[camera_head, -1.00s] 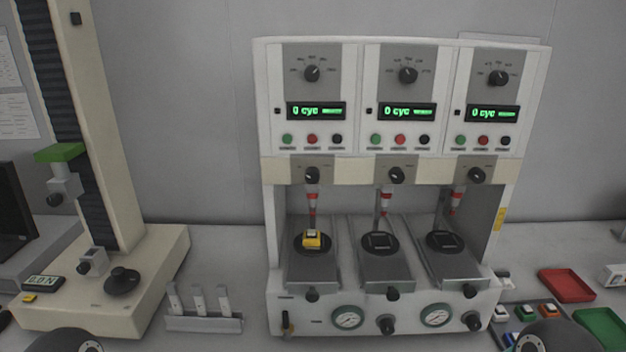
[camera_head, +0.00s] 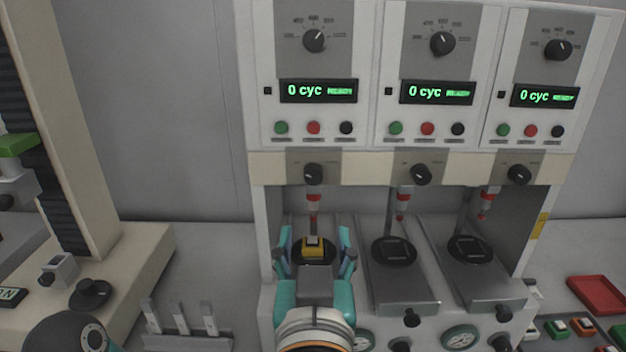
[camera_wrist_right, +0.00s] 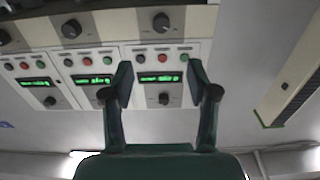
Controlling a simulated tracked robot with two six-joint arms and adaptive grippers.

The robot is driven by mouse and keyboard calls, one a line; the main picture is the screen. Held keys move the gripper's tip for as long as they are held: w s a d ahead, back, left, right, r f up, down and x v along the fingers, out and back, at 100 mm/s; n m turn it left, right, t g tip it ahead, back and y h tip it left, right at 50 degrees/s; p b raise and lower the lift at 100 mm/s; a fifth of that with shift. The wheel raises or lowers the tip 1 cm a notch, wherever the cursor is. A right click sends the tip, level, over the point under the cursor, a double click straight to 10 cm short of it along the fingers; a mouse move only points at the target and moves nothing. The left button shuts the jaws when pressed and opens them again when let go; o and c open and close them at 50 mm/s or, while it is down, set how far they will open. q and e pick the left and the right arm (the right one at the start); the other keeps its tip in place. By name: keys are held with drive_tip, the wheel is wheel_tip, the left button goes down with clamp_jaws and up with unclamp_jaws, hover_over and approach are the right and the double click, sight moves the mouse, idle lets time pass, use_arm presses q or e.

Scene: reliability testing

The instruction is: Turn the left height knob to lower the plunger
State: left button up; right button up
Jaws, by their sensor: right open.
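The left height knob (camera_head: 313,174) is a black dial on the beige strip under the left display. It also shows near the top of the upside-down right wrist view (camera_wrist_right: 161,22). The left plunger (camera_head: 313,204), red and white, hangs below it, above a yellow and dark switch (camera_head: 313,246) on the left station. My right gripper (camera_head: 314,238) is open in front of the left station, lower in the picture than the knob. Its fingers appear on either side of the switch, and I cannot tell their depth. They touch no knob. My left gripper is out of view.
Two more stations stand to the right, with their own height knobs (camera_head: 421,174) and plungers. A beige test stand (camera_head: 85,190) is at the left. Small grey holders (camera_head: 180,325) stand between. A red tray (camera_head: 598,292) lies at the right.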

sight(313, 179)
drive_tip(key=w+p, duration=0.2)
drive_tip(key=w, duration=1.3)
drive_tip(key=shift+w, duration=0.35)
drive_tip(key=shift+a, duration=0.1)
drive_tip(key=shift+c, duration=0.4)
drive_tip(key=shift+f, duration=0.1)
clamp_jaws()
